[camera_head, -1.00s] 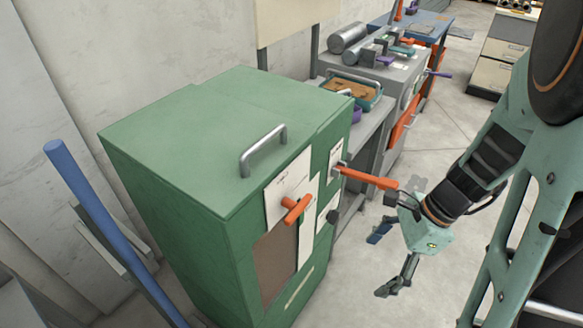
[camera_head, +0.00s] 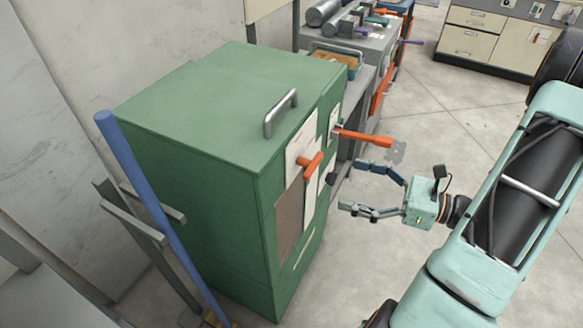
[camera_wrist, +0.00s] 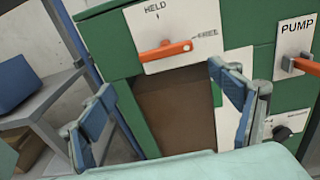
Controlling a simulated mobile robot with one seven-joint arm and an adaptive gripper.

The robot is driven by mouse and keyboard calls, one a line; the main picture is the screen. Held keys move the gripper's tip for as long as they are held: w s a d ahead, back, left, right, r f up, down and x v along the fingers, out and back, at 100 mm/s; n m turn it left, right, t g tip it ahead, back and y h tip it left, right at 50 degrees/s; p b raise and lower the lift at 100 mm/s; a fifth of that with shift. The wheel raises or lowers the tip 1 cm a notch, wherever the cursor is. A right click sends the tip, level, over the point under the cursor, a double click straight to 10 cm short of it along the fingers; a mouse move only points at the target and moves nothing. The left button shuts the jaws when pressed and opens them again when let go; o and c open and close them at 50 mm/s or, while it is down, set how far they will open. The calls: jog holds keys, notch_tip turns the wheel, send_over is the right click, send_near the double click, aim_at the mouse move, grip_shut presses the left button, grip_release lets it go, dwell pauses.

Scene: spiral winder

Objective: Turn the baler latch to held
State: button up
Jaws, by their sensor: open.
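The baler latch is an orange handle (camera_head: 311,164) on a white plate on the front of the green cabinet (camera_head: 200,105). In the wrist view the latch handle (camera_wrist: 165,50) lies roughly level, its free end at the right by a small label that is hard to read. The word HELD (camera_wrist: 155,8) stands above its pivot. My gripper (camera_head: 352,186) is open and empty in front of the cabinet, fingers facing its front. In the wrist view the latch is ahead, between and beyond the two fingertips (camera_wrist: 160,80), with no contact visible.
An orange lever (camera_head: 362,137) marked PUMP (camera_wrist: 296,26) sticks out right of the latch. A black knob (camera_wrist: 283,132) is below it. A silver handle (camera_head: 281,113) is on the cabinet top. A blue pole (camera_head: 150,190) leans at the left. Floor at the right is open.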

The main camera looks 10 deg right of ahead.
aim_at(317, 165)
jog(key=shift+t, duration=0.5)
jog(key=x, duration=1)
jog(key=shift+w+r, duration=0.4)
jog(key=shift+w, duration=0.05)
jog(key=shift+c, duration=0.3)
jog(key=c, duration=1.1)
